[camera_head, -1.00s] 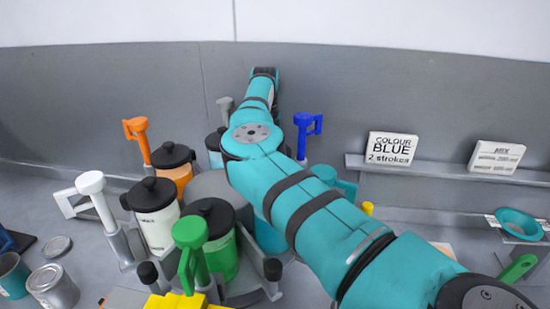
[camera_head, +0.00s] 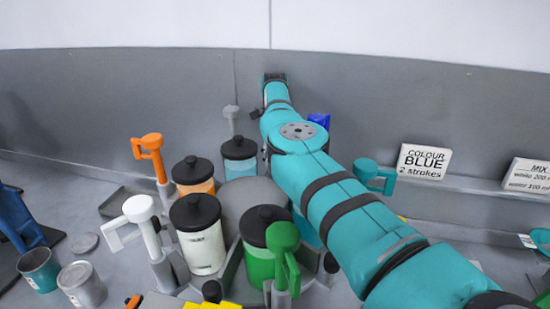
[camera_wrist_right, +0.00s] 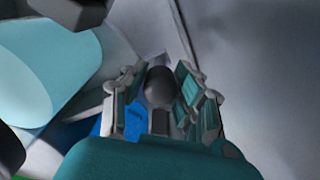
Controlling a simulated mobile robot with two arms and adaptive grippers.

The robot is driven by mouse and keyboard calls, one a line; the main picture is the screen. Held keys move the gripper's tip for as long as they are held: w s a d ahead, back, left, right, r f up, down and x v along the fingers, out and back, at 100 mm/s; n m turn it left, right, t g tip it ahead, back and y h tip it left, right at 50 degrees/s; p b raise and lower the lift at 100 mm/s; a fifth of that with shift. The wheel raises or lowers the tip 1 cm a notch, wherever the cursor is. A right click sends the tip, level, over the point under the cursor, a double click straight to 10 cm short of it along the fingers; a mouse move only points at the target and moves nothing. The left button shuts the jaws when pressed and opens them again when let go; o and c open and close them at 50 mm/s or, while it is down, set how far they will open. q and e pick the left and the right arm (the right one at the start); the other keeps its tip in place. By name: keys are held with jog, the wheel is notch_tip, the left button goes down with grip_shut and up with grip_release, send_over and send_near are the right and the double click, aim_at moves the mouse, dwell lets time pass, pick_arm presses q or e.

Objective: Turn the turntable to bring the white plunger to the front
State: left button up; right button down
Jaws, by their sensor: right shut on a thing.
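The white plunger (camera_head: 138,210) stands at the turntable's left front, beside a white jar with a black lid (camera_head: 201,238). The green plunger (camera_head: 283,250) and its green jar (camera_head: 257,262) are at the front right. The orange plunger (camera_head: 151,150) is at the back left. The turntable's grey centre (camera_head: 238,202) shows between the jars. In the right wrist view my right gripper (camera_wrist_right: 160,92) is shut on a dark round knob (camera_wrist_right: 159,84). In the head view my right arm hides that gripper. My left gripper is out of view.
A sign reading "COLOUR BLUE 2 strokes" (camera_head: 425,161) stands on a shelf at the right. Two cans, one teal-banded (camera_head: 39,269) and one grey (camera_head: 82,285), stand left of the turntable. A grey wall (camera_head: 100,105) closes off the back.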

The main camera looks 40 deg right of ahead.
jog(key=shift+w+r, duration=0.1)
jog(key=shift+r, duration=0.05)
jog(key=c, duration=1)
grip_release()
